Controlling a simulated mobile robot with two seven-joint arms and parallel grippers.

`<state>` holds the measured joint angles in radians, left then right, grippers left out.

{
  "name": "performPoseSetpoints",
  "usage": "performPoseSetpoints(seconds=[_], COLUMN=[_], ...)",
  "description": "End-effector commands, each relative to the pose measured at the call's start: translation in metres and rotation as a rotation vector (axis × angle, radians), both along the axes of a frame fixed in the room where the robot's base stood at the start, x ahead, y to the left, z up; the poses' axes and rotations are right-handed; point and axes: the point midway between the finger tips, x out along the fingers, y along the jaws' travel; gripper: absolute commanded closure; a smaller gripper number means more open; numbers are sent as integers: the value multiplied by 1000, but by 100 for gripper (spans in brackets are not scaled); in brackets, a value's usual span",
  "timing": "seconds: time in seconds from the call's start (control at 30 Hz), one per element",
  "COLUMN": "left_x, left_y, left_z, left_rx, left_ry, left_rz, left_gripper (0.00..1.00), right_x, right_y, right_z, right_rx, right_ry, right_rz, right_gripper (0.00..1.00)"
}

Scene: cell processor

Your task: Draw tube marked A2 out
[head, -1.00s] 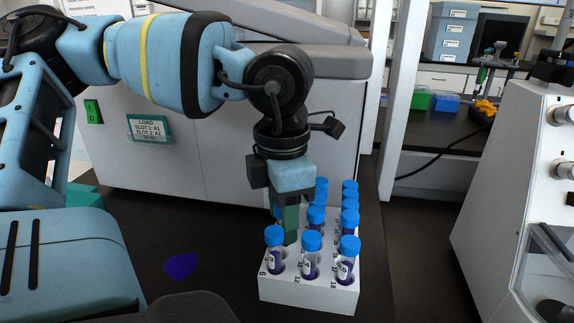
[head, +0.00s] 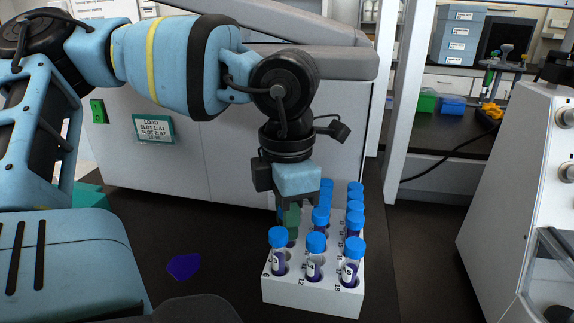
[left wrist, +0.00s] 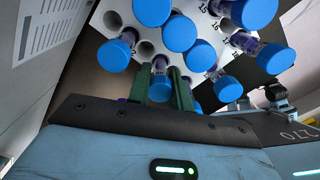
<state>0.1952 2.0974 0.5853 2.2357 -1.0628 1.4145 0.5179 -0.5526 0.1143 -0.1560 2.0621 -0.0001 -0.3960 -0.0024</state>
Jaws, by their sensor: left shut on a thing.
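A white tube rack (head: 310,295) stands on the dark bench and holds several upright blue-capped tubes with purple contents. My left gripper (head: 291,222) points down at the left column of the rack, behind the front-left tube (head: 278,252). In the left wrist view, its green fingers (left wrist: 161,90) are shut on a blue-capped tube (left wrist: 160,91), with a finger on each side of the cap. In the head view the fingers mostly hide this tube. I cannot read its marking or tell whether it is still seated. My right gripper is not in view.
A large grey machine with a load sign (head: 153,129) naming slots 1 and 2 stands behind the rack. Neighbouring tubes crowd the gripper on the right. A flat purple patch (head: 183,266) lies on the otherwise clear bench to the left. White equipment (head: 515,190) stands at right.

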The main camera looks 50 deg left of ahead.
Motion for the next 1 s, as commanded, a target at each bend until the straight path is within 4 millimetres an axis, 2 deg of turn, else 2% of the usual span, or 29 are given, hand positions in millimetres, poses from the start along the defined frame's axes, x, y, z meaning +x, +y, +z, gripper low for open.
performPoseSetpoints(seconds=[0.77, 1.0], left_x=[0, 0], left_y=[0, 0], left_z=[14, 32], left_rx=[1, 0], left_ry=[0, -2], left_rz=[0, 1], left_gripper=[100, 100], right_x=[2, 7], right_y=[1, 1], right_z=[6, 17], right_rx=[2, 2], right_ry=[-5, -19], right_rz=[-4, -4], right_gripper=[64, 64])
